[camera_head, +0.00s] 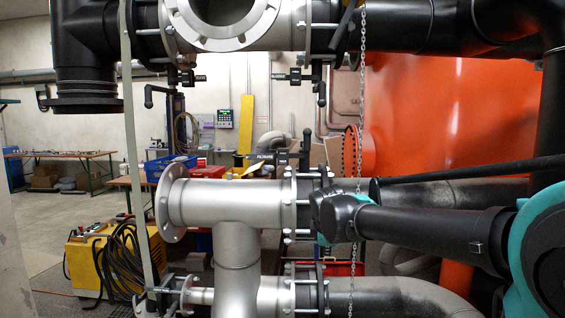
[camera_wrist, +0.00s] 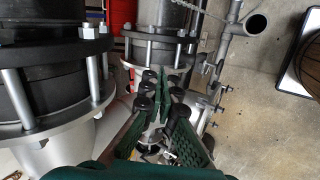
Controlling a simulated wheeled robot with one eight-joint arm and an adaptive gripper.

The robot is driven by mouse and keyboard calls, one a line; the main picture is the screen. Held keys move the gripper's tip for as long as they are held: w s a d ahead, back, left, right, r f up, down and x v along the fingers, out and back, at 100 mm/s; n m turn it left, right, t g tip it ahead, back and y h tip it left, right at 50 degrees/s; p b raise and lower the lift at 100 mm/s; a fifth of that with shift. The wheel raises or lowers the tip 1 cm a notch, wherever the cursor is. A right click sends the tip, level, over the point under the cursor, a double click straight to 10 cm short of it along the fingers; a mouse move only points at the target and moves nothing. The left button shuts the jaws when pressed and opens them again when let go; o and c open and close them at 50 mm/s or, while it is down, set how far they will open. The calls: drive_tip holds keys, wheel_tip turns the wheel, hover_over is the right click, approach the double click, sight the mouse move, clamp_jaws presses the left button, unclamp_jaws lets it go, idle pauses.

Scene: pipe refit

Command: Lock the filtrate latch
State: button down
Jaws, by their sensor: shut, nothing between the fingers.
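A black latch handle (camera_head: 305,145) with a dark tag (camera_head: 265,156) stands above the flange joint of the middle steel pipe in the head view. The tag's small print seems to read "filtrate". The handle points up, with a dark bar running left from it to the tag. Whether it is locked cannot be told. My gripper (camera_wrist: 184,68) shows in the wrist view with its green fingers together and empty, between dark flanged pipes. In the head view my arm reaches in from the right to the flange, and the fingers are hidden. I cannot identify the latch in the wrist view.
The middle steel pipe (camera_head: 215,202) and the upper pipe (camera_head: 270,35) carry bolted flanges. A hanging chain (camera_head: 361,90) runs down close to my arm. Similar tagged handles (camera_head: 320,88) hang under the upper pipe. An orange tank (camera_head: 440,110) stands behind at right.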

drive_tip(key=w+a+r+n+t, duration=0.1)
drive_tip(key=a+r+n, duration=0.3)
drive_tip(key=r, duration=0.6)
drive_tip(key=w+a+r+n+t, duration=0.1)
drive_tip(key=w+a+r+n, duration=0.3)
drive_tip(key=r+n, duration=0.5)
drive_tip(key=w+a+r+n+t+y, duration=0.1)
drive_tip(key=w+a+r+n+t, duration=0.1)
drive_tip(key=a+r+n, duration=0.4)
wheel_tip(320, 180, up, 6)
drive_tip(key=shift+w+f+n, duration=0.15)
drive_tip(key=shift+w+n, duration=0.15)
drive_tip(key=shift+w, duration=0.2)
drive_tip(key=shift+a, duration=0.1)
approach(283, 164)
drive_tip(key=x, duration=0.5)
drive_tip(key=shift+f, duration=0.3)
drive_tip(key=shift+w, duration=0.55)
drive_tip(key=shift+f, duration=0.1)
